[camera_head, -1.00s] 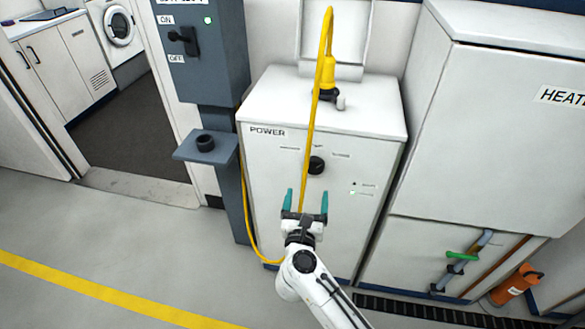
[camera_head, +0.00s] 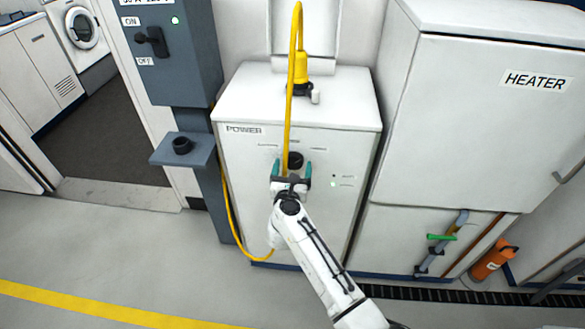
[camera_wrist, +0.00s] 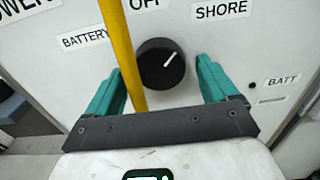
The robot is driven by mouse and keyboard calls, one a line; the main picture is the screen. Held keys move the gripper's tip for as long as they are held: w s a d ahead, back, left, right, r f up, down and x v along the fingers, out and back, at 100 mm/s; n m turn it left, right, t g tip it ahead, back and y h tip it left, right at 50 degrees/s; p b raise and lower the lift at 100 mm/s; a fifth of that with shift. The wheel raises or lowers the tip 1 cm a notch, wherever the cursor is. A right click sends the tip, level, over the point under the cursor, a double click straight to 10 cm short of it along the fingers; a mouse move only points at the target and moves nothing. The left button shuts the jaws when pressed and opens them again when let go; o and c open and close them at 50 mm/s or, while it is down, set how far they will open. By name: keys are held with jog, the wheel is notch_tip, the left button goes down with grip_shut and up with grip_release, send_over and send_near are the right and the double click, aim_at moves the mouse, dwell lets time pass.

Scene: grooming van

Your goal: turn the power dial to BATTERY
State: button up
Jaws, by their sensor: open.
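The power dial (camera_head: 295,160) is a round black knob on the front of the white POWER cabinet (camera_head: 245,190). In the wrist view the dial (camera_wrist: 161,65) has a white mark pointing up and right, toward the SHORE label (camera_wrist: 221,10). The BATTERY label (camera_wrist: 84,40) is at its upper left, and OFF is above it. My gripper (camera_head: 291,169) is open and empty in front of the dial. In the wrist view its teal fingers show on either side of the dial, with gaps. I cannot tell whether the fingertips reach the knob's depth.
A yellow cable (camera_head: 289,90) hangs from the yellow plug (camera_head: 301,68) in front of the cabinet. In the wrist view it passes between the left finger and the dial. A grey switch box (camera_head: 165,55) stands left, the heater cabinet (camera_head: 480,120) right. A green indicator (camera_head: 333,184) is lit.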

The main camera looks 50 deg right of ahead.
jog(key=c, duration=1)
jog(key=shift+c, duration=0.2)
jog(key=n+p, duration=0.3)
jog(key=shift+r+n, duration=0.15)
jog(key=shift+n, duration=0.25)
jog(key=n+p, duration=0.3)
jog(key=n, duration=0.2)
jog(key=shift+d+n, duration=0.1)
jog(key=shift+n, duration=0.2)
jog(key=n+p, duration=0.2)
jog(key=n, duration=0.2)
jog(key=shift+n+p, duration=0.9)
jog(key=shift+n, duration=1.4)
